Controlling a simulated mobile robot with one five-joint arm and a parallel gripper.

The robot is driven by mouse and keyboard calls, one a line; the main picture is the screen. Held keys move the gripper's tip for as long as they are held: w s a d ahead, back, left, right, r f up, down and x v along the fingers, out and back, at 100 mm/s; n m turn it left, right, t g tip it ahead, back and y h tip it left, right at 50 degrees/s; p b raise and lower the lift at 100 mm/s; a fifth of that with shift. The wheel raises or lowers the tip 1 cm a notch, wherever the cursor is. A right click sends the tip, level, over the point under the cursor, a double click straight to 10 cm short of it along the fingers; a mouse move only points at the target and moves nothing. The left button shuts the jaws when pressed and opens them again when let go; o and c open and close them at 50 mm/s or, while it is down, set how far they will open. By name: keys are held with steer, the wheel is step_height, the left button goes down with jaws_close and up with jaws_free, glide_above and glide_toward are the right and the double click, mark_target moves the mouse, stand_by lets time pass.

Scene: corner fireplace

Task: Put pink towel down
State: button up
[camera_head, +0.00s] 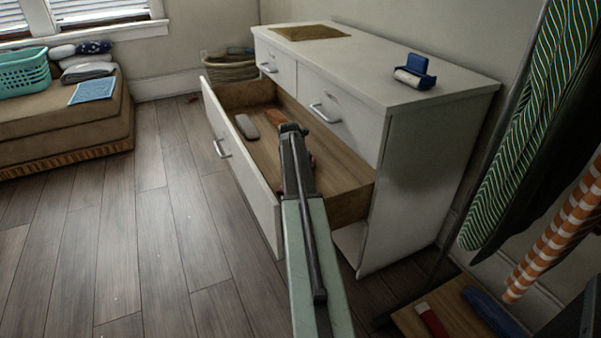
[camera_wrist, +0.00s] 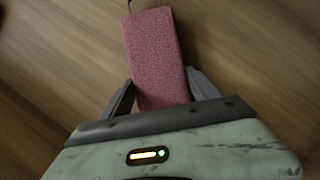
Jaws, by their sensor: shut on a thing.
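The pink towel (camera_wrist: 152,55) is a folded, speckled block in the wrist view. My gripper (camera_wrist: 161,88) is shut on its near end, with one finger on each side. A wood-brown surface lies behind the towel. In the head view my arm reaches into the open lower drawer (camera_head: 324,165) of the white dresser. The towel is mostly hidden behind my arm there. I cannot tell whether it touches the drawer floor.
The drawer also holds a grey item (camera_head: 246,126) and an orange-brown item (camera_head: 276,118). A blue-and-white lint roller (camera_head: 415,73) and a woven mat (camera_head: 311,32) lie on the dresser top (camera_head: 350,65). A wicker basket (camera_head: 231,66) stands behind. Clothes (camera_head: 535,120) hang at right.

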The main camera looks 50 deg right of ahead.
steer(key=o, duration=1.6)
steer(key=shift+f, duration=0.1)
steer(key=shift+c, duration=0.2)
steer(key=shift+s+r+p, duration=0.1)
steer(key=shift+r+p, duration=0.4)
steer(key=p+v, duration=1)
steer(key=v, duration=0.1)
steer(key=shift+r, duration=0.2)
steer(key=shift+a, duration=0.15)
